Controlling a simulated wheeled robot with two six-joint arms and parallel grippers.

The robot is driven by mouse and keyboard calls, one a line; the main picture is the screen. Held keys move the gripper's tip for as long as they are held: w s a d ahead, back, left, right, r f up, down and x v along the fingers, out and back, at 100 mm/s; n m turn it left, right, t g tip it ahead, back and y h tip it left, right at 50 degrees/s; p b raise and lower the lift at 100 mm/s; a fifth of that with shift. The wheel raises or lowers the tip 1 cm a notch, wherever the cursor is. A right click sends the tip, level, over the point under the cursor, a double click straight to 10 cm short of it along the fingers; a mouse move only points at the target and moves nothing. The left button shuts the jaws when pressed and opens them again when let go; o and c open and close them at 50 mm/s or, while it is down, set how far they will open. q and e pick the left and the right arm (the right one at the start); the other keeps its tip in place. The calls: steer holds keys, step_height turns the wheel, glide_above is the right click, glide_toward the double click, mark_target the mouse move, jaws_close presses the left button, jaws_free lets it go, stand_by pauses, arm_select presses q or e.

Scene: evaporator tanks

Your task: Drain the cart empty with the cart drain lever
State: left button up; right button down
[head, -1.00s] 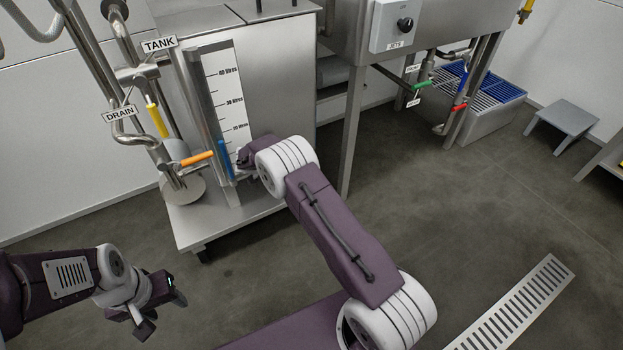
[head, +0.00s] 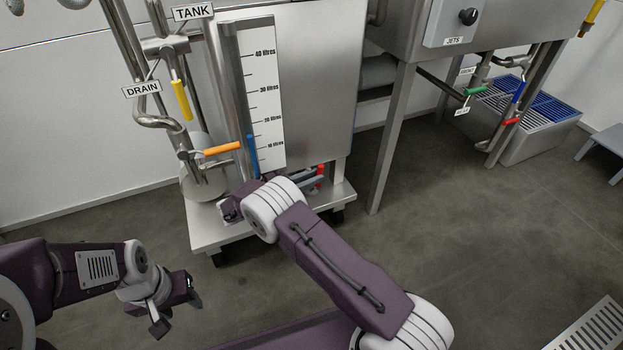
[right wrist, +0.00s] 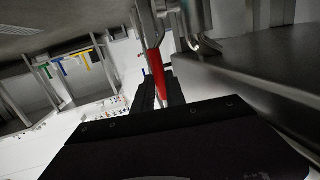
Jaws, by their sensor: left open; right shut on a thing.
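The cart (head: 222,229) is a steel tank on wheels with a litre scale (head: 265,90). A blue column (head: 251,150) on the gauge tops out between the 10 and 20 litre marks. A red lever (head: 321,170) shows low at the cart's underside, partly behind my right arm. In the right wrist view my right gripper (right wrist: 161,93) is shut on the red lever (right wrist: 155,62), which runs between its fingers. In the head view the right fingers are mostly hidden by my wrist. My left gripper (head: 177,309) is open and empty, over the floor at lower left.
Left of the gauge stand pipes with a yellow lever (head: 181,100) and an orange lever (head: 222,148), near TANK (head: 193,12) and DRAIN (head: 142,89) labels. Green, blue and red levers sit at the right under the steel unit. A floor grate (head: 597,332) lies lower right.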

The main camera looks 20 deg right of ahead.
steer(key=shift+a+f, duration=0.1)
stand_by(0.4)
steer(key=c, duration=1.4)
jaws_free()
steer(key=shift+o, duration=0.2)
steer(key=f+p+v, duration=0.1)
steer(key=p+v, duration=0.3)
steer(key=v, duration=0.5)
steer(key=shift+r, duration=0.35)
steer(key=shift+r+p, duration=0.1)
steer(key=shift+p, duration=0.25)
